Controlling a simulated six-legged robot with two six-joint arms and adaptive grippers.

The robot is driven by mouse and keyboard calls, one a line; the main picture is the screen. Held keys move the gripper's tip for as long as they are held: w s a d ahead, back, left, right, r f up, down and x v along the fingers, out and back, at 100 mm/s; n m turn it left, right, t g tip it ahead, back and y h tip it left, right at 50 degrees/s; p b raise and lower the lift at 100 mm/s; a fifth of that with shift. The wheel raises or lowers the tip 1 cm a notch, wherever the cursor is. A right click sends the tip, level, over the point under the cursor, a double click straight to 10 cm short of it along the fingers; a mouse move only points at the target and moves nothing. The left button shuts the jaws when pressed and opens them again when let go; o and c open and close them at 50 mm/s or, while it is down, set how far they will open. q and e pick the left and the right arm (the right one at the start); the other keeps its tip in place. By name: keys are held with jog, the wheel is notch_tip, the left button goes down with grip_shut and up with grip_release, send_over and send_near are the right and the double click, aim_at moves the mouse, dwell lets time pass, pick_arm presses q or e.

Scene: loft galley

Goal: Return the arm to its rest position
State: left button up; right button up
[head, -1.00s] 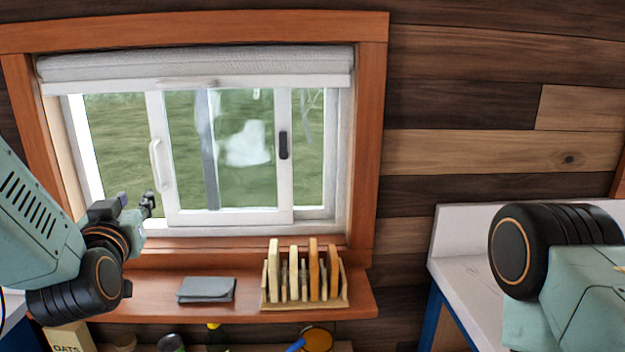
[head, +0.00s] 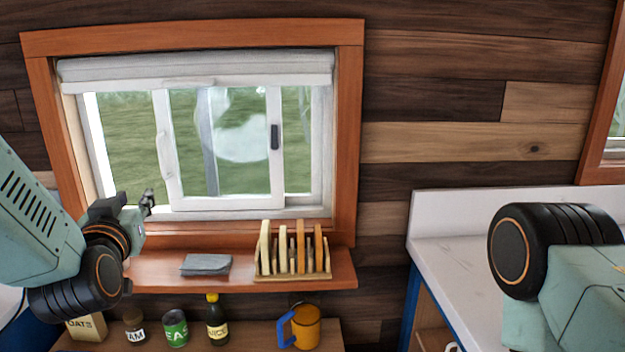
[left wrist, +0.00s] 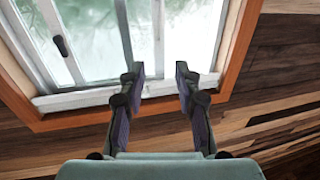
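My left gripper (head: 148,201) is at the left of the head view, in front of the lower left part of the window. In the left wrist view my left gripper (left wrist: 160,72) has its two fingers apart with nothing between them. The window (head: 200,140) is behind it, and the window frame (left wrist: 235,60) also shows in the left wrist view. My right arm shows only as a dark joint and green link at the right of the head view. My right gripper is out of view.
A wooden shelf (head: 150,277) below the window holds a folded grey cloth (head: 206,264) and a rack of boards (head: 292,250). A lower shelf holds an oats box (head: 86,327), several jars and bottles and an orange mug (head: 306,327). A white counter (head: 455,260) stands at the right.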

pick_arm(q)
jog(key=s+d+f+g+h+b, duration=0.1)
jog(key=s+d+f+g+b, duration=0.2)
jog(key=f, duration=0.7)
jog(key=s+f+m+g+h, duration=0.15)
jog(key=s+f, duration=0.25)
jog(key=f, duration=0.6)
jog(key=s+d+f+g+h+b, duration=0.2)
jog(key=s+f+g, duration=0.2)
jog(key=f, duration=0.6)
jog(key=s+d+f+g+b, duration=0.2)
jog(key=s+f+g+b, duration=0.5)
jog(key=s+f, duration=1.9)
jog(key=shift+s+d+m+g+b, duration=0.2)
jog(key=shift+s+m+g+b, duration=0.25)
jog(key=shift+s+g, duration=0.6)
